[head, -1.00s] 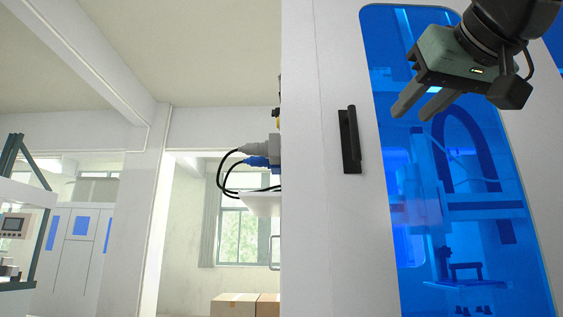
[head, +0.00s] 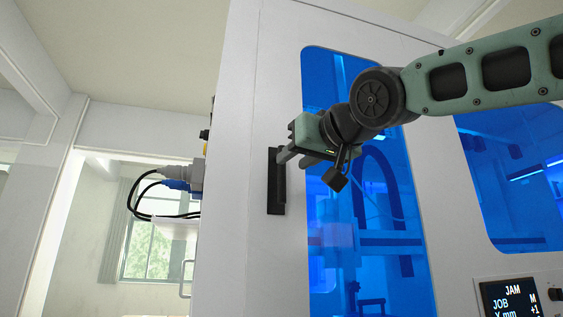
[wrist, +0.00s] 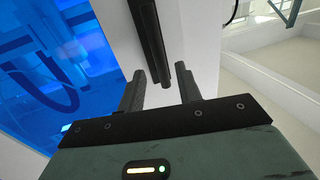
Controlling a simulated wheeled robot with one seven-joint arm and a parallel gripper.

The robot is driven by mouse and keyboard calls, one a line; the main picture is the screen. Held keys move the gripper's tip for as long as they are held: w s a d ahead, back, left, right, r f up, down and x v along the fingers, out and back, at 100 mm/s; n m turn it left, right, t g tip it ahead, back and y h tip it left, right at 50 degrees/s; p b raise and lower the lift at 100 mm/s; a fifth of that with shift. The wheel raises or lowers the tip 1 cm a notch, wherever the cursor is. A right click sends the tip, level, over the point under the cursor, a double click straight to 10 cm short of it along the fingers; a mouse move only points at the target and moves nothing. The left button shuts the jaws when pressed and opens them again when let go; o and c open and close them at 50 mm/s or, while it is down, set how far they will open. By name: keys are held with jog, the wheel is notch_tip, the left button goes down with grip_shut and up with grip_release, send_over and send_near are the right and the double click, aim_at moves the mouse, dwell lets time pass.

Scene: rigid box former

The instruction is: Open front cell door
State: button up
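The front cell door (head: 251,235) is a white panel with a tall blue see-through window (head: 330,85), and it looks closed. Its black vertical bar handle (head: 275,190) is on the door's left side. My gripper (head: 293,156) is at the upper part of the handle, with its fingers pointing left toward it. In the wrist view the handle (wrist: 150,38) runs down toward the space between the two spread fingers (wrist: 161,82). The fingers stand apart, and I see no contact with the bar.
Grey and blue connectors with black cables (head: 176,178) stick out from the cell's left side. A control screen reading JAM (head: 510,303) is at the lower right. Another blue window (head: 515,180) lies right of the door. Left of the cell is open room.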

aim_at(284, 167)
jog(key=p+x, duration=0.1)
jog(key=x, duration=0.5)
grip_shut()
